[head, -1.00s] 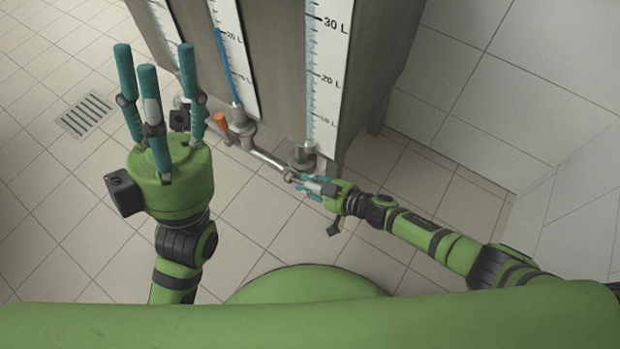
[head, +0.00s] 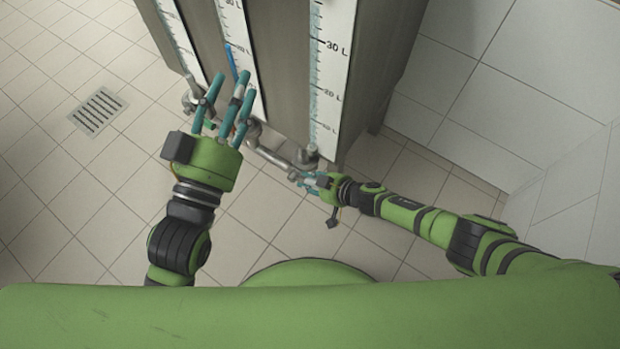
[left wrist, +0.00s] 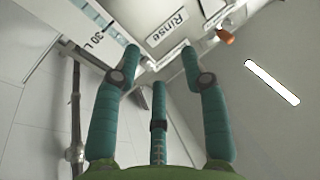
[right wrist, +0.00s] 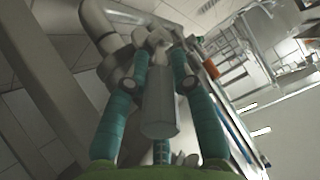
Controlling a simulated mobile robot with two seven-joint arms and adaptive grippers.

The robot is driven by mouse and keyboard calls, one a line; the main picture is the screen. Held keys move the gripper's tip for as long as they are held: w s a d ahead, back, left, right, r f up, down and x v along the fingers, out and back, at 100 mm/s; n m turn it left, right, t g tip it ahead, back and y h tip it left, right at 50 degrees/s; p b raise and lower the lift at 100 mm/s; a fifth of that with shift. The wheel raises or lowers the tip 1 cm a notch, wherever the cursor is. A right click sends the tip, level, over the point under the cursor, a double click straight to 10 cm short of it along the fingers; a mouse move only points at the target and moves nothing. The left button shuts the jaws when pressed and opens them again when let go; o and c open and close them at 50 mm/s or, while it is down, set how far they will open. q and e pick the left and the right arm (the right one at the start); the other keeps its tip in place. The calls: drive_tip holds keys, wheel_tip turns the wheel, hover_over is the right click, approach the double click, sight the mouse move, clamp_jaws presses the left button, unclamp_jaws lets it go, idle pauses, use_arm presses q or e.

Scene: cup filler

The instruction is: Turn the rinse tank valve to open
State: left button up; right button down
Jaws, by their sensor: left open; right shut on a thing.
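A "Rinse" label (left wrist: 167,27) shows on a tank front in the left wrist view, beside a gauge strip. The grey tanks (head: 278,60) stand at the top of the head view, with metal valve pipes (head: 270,152) along their bottom. My right gripper (head: 307,181) is shut on a grey valve handle (right wrist: 160,107) at the pipe below the right-hand gauge. The right wrist view shows the fingers around the handle. My left gripper (head: 232,92) is open and empty, in front of the middle gauge, covering part of the pipes. Which valve is the rinse one I cannot tell.
An orange handle (left wrist: 224,37) shows in the left wrist view and again in the right wrist view (right wrist: 211,69). A floor drain (head: 97,110) lies at the left. A white tiled wall (head: 470,110) stands on the right. The floor between is clear.

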use_arm(q)
drive_tip(key=shift+w+a+f+n+g+y, duration=0.2)
drive_tip(key=shift+f+g, duration=0.25)
drive_tip(key=shift+f, duration=0.4)
drive_tip(key=shift+w+a+f+n+g+y, duration=0.1)
drive_tip(key=shift+a+f+g+y, duration=0.25)
drive_tip(key=shift+f, duration=0.45)
drive_tip(key=shift+w+a+f+n+g+y, duration=0.15)
drive_tip(key=shift+f+g, duration=0.35)
drive_tip(key=shift+f, duration=0.35)
use_arm(e)
drive_tip(key=shift+w+a+r, duration=0.15)
drive_tip(key=shift+w+r, duration=0.15)
drive_tip(key=c, duration=1)
unclamp_jaws()
drive_tip(key=shift+s+f, duration=0.1)
drive_tip(key=shift+s+d, duration=0.2)
drive_tip(key=shift+d, duration=0.2)
drive_tip(key=v, duration=1.1)
drive_tip(key=shift+a+r, duration=0.1)
drive_tip(key=shift+r, duration=0.25)
